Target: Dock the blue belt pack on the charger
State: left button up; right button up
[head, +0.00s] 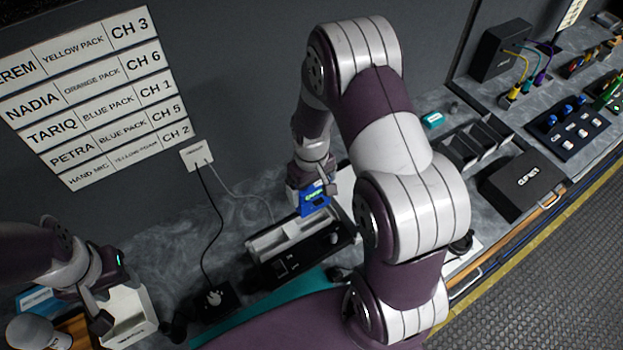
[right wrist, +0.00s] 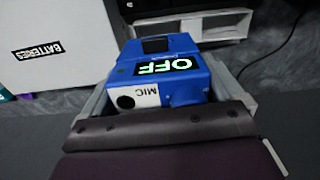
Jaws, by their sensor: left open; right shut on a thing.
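The blue belt pack (head: 314,198) is in my right gripper (head: 312,180), above the counter in the head view. In the right wrist view the blue belt pack (right wrist: 165,62) shows a lit OFF display and a white MIC label, between the gripper's fingers. The charger seems to be the black and light grey slotted unit (head: 300,248) just below and left of the pack; the pack looks apart from it. My left gripper (head: 100,305) is open at the lower left, beside a white bin (head: 130,312).
A labelled sign board (head: 95,95) hangs on the wall. A black box with a cable (head: 215,298) sits left of the charger. A black case (head: 522,184), divided tray (head: 470,140) and button panel (head: 568,130) stand at right. A white BATTERIES box (right wrist: 55,45) shows in the wrist view.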

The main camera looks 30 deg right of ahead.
aim_at(311, 200)
jog(key=shift+w+d+f+b, duration=0.15)
jog(key=shift+f+b, duration=0.25)
jog(key=shift+f, duration=0.35)
notch_tip(311, 200, down, 4)
jog(key=b, duration=0.2)
jog(key=shift+r+b, duration=0.1)
jog(key=shift+b, duration=0.3)
jog(key=shift+f, duration=0.4)
jog(key=shift+r, duration=0.1)
dwell(0.4)
jog(key=shift+f+b, duration=1.85)
jog(key=shift+f, duration=0.95)
